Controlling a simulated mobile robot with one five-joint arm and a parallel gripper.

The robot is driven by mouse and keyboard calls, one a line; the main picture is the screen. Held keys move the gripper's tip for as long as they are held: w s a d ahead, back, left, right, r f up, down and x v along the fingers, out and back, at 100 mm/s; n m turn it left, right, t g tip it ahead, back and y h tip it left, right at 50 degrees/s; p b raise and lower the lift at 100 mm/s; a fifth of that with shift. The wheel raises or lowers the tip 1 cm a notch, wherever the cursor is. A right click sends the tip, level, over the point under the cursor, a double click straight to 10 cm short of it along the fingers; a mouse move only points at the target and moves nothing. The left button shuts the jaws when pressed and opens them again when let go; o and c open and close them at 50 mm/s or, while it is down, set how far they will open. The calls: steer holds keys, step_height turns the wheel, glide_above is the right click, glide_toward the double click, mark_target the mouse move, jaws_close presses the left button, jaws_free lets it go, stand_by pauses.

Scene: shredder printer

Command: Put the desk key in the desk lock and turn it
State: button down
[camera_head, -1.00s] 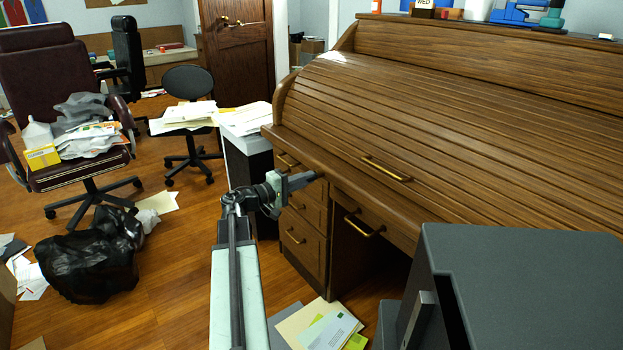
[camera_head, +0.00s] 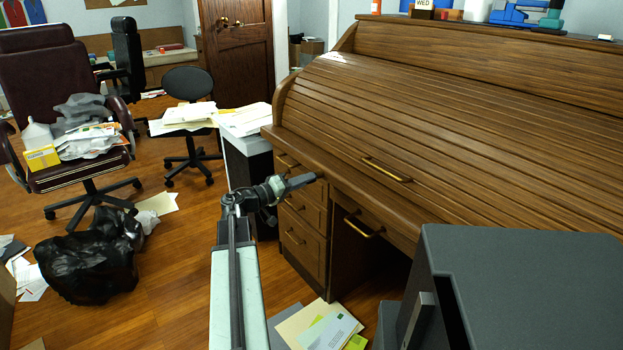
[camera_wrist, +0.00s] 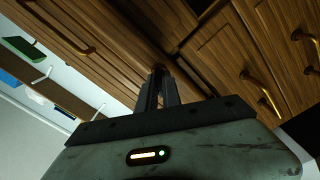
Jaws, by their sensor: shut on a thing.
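The roll-top desk (camera_head: 430,110) is brown slatted wood with brass handles. My gripper (camera_head: 312,178) reaches to the desk's front edge, above the left drawers. In the wrist view my gripper (camera_wrist: 160,85) has its fingers close together, shut on the desk key, with the tips at or very near the wood. The key is hidden between the fingers and the dark tips, and I cannot make out its shape. The desk lock is not distinguishable; the fingertips cover that spot. I cannot tell whether the key is in the lock.
A dark grey cabinet (camera_head: 530,290) stands close at the lower right. Loose papers (camera_head: 320,325) lie on the floor below my arm. A black bag (camera_head: 90,260) and a maroon chair (camera_head: 60,95) are on the left. Brass drawer handles (camera_wrist: 262,90) stick out near the gripper.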

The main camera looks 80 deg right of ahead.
steer(key=m, duration=0.5)
steer(key=shift+m, duration=0.4)
steer(key=shift+m, duration=0.5)
steer(key=c, duration=1.9)
jaws_free()
steer(key=shift+m, duration=0.6)
steer(key=shift+c, duration=0.2)
steer(key=o, duration=0.5)
steer(key=shift+o, duration=0.3)
steer(key=shift+o, duration=1.3)
